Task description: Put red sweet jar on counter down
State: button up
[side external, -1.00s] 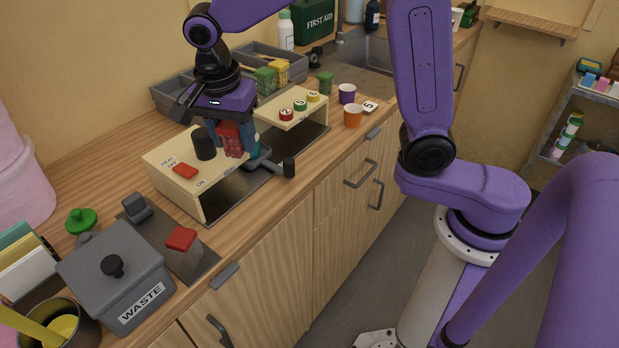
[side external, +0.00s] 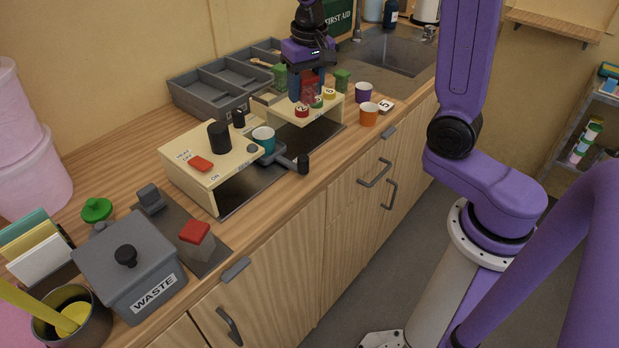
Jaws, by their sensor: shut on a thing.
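The red sweet jar (side external: 310,82) is between the fingers of my gripper (side external: 310,90), which is shut on it. The fingers cover its sides. The jar is over or just behind the right cream stand (side external: 340,106), near its red, green and yellow numbered discs. I cannot tell whether the jar's base touches anything. The wooden counter (side external: 120,169) runs beneath and around the stands.
Green blocks or jars (side external: 342,80) stand close on both sides of my gripper. A grey divided tray (side external: 205,100) lies behind left. A teal cup (side external: 264,137) is at the left cream stand (side external: 190,172). Purple (side external: 363,92) and orange (side external: 369,114) cups stand right.

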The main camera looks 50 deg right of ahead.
jog(key=s+a+m, duration=0.3)
jog(key=a+m, duration=0.4)
jog(key=a, duration=0.6)
jog(key=s+a+m+g+h, duration=0.1)
jog(key=s+a+m, duration=0.2)
jog(key=a+m, duration=0.4)
jog(key=a, duration=0.6)
jog(key=shift+s+f, duration=0.15)
jog(key=shift+f, duration=0.05)
jog(key=shift+a, duration=0.1)
jog(key=w+a+f, duration=0.2)
jog(key=w+f, duration=0.1)
jog(key=w+a+f, duration=0.2)
jog(key=w, duration=0.2)
jog(key=w+a+f, duration=0.3)
jog(key=shift+w+a+f, duration=0.1)
jog(key=shift+w+f, duration=0.2)
jog(key=shift+w+a+f, duration=0.1)
jog(key=shift+w+f, duration=0.05)
jog(key=shift+f, duration=0.5)
jog(key=shift+w+a+f, duration=0.15)
jog(key=shift+f, duration=0.55)
jog(key=shift+w+a+f, duration=0.1)
jog(key=shift+w+f, duration=0.05)
jog(key=shift+f, duration=0.5)
jog(key=shift+f, duration=0.25)
